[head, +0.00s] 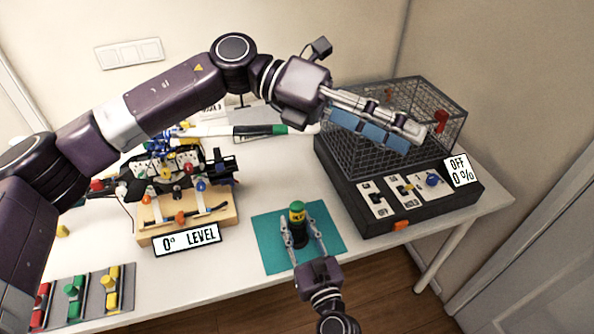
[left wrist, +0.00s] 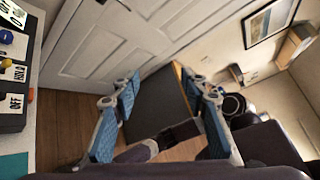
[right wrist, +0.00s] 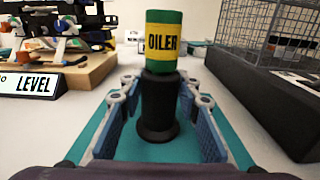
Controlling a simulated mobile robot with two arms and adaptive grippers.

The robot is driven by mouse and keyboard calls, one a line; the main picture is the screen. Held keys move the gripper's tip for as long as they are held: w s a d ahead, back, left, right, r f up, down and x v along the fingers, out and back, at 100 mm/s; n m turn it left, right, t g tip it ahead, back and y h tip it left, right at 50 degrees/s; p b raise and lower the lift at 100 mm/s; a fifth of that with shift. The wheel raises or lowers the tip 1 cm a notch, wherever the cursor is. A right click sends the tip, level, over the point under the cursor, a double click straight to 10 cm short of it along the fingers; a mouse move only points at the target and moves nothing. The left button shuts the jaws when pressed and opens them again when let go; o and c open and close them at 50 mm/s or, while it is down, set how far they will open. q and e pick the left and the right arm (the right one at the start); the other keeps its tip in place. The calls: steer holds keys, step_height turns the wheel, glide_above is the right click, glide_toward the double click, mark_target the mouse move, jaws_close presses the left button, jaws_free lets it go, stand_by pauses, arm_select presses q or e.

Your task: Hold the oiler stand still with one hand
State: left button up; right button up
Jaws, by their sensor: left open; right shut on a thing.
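The black oiler stand (head: 299,239) stands upright on the teal mat (head: 268,233) near the table's front edge. The green and yellow oiler (head: 297,212), labelled OILER, sits upright in its top. In the right wrist view, the stand (right wrist: 158,105) is between the blue-padded fingers, with the oiler (right wrist: 163,42) above them. My right gripper (head: 299,229) is shut on the stand from the front. My left gripper (head: 392,122) is open and empty, raised in front of the wire cage. The left wrist view shows nothing between its fingers (left wrist: 168,100).
The wire cage (head: 447,100) stands on a black control box (head: 438,200) with switches and a sign reading OFF 0%. Left is a wooden rig (head: 225,214) with a LEVEL sign (head: 187,239). Colored clamps (head: 75,297) lie front left. Bare table separates mat and rig.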

arm_select(q)
step_height(320, 180, down, 7)
steer(key=a+m+y, duration=0.1)
steer(key=m+y, duration=0.1)
steer(key=y, duration=0.2)
steer(key=t+y, duration=0.6)
steer(key=y, duration=0.4)
glide_above(297, 205)
steer(key=shift+m, duration=0.3)
step_height(297, 205, down, 10)
steer(key=shift+r, duration=0.1)
step_height(297, 205, down, 12)
steer(key=shift+r, duration=0.2)
jaws_close()
